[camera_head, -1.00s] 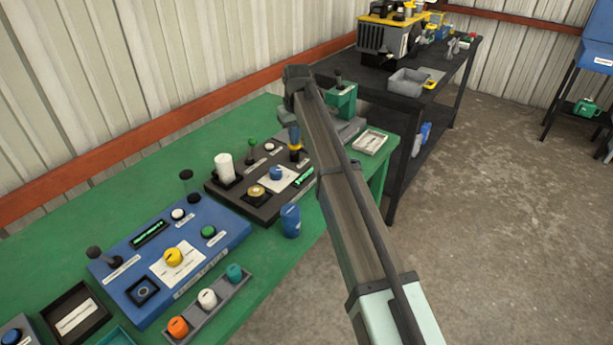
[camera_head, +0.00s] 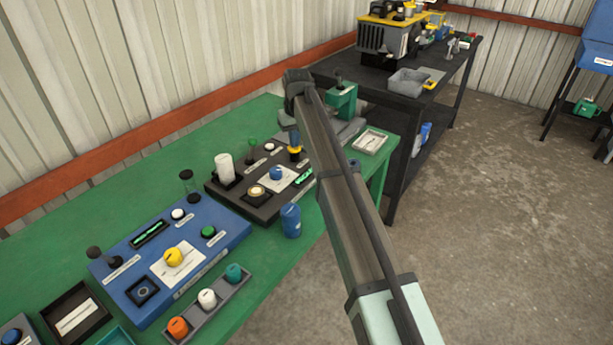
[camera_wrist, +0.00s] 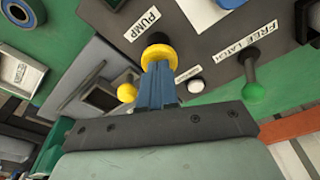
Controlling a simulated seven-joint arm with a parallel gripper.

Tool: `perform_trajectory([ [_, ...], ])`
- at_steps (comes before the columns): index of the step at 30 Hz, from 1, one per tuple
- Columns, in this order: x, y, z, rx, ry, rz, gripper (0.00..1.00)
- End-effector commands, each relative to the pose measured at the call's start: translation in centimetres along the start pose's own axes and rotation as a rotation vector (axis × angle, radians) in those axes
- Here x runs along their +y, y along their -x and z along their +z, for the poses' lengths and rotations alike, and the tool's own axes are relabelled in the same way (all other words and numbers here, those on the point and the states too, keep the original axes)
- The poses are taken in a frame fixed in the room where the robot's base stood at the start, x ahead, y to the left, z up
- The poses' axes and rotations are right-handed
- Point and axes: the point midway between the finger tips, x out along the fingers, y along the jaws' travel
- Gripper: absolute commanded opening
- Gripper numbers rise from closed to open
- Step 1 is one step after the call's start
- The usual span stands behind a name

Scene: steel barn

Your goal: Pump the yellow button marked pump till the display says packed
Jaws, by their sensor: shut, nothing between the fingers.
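The yellow pump button (camera_wrist: 158,52) is round and stands beside a white label reading PUMP (camera_wrist: 142,23) in the wrist view. My gripper (camera_wrist: 158,68) is shut and empty, its blue fingertips overlapping the button's near edge; I cannot tell whether they press it. In the head view my gripper (camera_head: 294,138) points down over the button (camera_head: 295,150) at the back of the dark control box (camera_head: 232,201). A small display (camera_head: 304,177) with green text is on this box, too small to read.
A white cylinder (camera_head: 225,169) and green-knobbed lever (camera_head: 251,147) stand on the dark box. A blue control box (camera_head: 215,228) with its own yellow button (camera_head: 173,257) is nearer on the green bench (camera_head: 135,185).

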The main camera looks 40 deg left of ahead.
Motion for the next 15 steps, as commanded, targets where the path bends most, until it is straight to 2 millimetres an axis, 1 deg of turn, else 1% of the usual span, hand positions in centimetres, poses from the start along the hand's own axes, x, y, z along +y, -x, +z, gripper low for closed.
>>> perform_trajectory([
  [5, 0.0, 0.3, -0.1, -0.001, 0.0, 0.0, 0.0],
  [15, 0.0, 2.5, -0.4, 0.0, 0.0, 0.0, 0.0],
])
